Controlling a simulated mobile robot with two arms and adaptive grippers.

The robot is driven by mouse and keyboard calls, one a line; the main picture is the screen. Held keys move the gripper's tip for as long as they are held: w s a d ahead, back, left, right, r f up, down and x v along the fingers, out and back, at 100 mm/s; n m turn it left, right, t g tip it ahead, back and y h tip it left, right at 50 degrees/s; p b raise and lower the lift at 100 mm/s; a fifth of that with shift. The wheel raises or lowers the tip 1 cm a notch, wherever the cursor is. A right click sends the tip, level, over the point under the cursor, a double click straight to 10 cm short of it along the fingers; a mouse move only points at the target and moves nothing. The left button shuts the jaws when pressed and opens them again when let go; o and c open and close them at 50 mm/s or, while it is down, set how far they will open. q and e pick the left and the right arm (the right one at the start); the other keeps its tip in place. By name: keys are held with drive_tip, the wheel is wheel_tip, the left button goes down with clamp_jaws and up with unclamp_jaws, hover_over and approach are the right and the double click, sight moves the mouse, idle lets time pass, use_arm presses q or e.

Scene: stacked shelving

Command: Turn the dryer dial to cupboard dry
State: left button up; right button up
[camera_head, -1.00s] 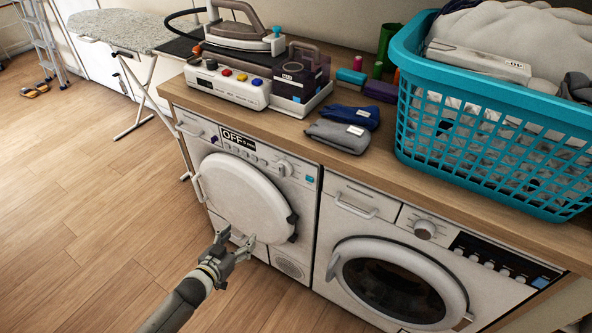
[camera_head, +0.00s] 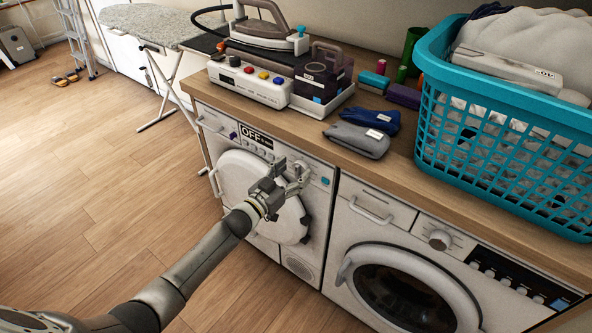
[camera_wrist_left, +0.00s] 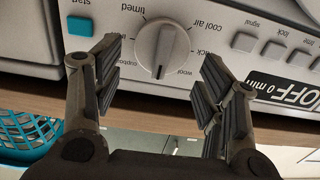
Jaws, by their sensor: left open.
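The dryer (camera_head: 222,125) stands at the left of the counter, with its round white door shut. Its dial (camera_wrist_left: 163,48) is a white knob on a grey ring in the left wrist view. The dial's ridge stands about upright in that view, a dark mark at its lower end, between the "wool" lettering and lettering partly reading "cupboard". My left gripper (camera_head: 287,176) is in front of the dryer panel and largely hides the dial in the head view. In the wrist view my left gripper (camera_wrist_left: 163,55) is open, its fingers on either side of the dial, apparently not touching it. My right gripper is not in view.
The display (camera_head: 257,137) reads OFF. A teal button (camera_wrist_left: 80,25) and grey buttons (camera_wrist_left: 272,52) flank the dial. A washing machine (camera_head: 385,220) stands to the right.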

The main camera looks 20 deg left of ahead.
use_arm(q)
drive_tip(key=shift+x, duration=0.9)
drive_tip(key=shift+c, duration=1)
drive_tip(key=c, duration=0.7)
